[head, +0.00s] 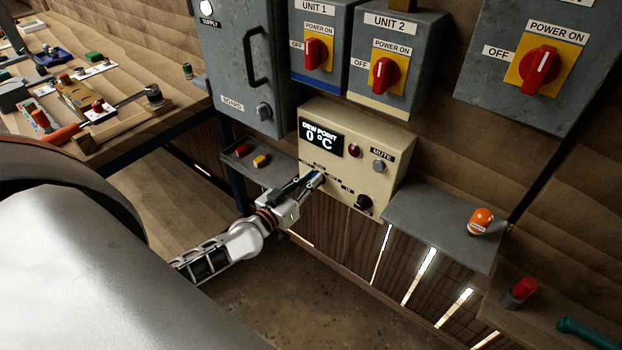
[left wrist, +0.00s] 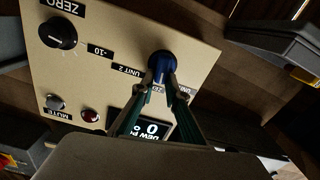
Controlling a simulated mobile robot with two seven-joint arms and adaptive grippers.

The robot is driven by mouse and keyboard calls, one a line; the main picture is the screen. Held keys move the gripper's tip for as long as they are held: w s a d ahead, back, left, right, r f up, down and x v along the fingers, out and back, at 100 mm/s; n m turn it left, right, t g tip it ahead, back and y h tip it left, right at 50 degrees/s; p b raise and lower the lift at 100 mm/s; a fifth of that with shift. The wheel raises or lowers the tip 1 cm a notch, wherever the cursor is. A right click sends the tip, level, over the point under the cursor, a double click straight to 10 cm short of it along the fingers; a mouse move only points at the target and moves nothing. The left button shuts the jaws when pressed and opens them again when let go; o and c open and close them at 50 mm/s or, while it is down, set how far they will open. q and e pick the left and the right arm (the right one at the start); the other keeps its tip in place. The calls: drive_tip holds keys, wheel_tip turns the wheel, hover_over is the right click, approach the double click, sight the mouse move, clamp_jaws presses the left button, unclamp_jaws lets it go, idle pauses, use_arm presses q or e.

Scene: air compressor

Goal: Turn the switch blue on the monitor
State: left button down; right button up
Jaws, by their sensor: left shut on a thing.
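The monitor (head: 398,143) is a cream box on the wall with a "DEW POINT 0 °C" display (head: 321,136). Its blue switch (left wrist: 161,62) is a round knob, seen in the left wrist view between "UNIT 2" and another unit label. My left gripper (head: 316,180) reaches the monitor's lower left front, and its fingers hide the blue switch in the head view. In the left wrist view the gripper (left wrist: 161,88) has its fingertips shut on the sides of the knob. My right gripper is not in view.
The monitor also has a black "ZERO" knob (head: 363,203), a red lamp (head: 354,150) and a grey mute button (head: 379,166). A small shelf (head: 235,168) is left of it and a grey shelf (head: 440,240) is right. Red power switches (head: 384,74) sit above.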

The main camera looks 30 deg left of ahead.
use_arm(q)
drive_tip(key=shift+a+f+n+p, duration=0.1)
drive_tip(key=shift+a+n+p, duration=0.15)
drive_tip(key=shift+n, duration=1.1)
drive_tip(key=shift+a+f+n+p, duration=0.1)
drive_tip(key=shift+a+n+p, duration=0.15)
drive_tip(key=shift+n, duration=1.15)
drive_tip(key=shift+a+f+n+p, duration=0.15)
drive_tip(key=shift+n+p, duration=0.1)
drive_tip(key=shift+n, duration=1.1)
drive_tip(key=c, duration=2)
unclamp_jaws()
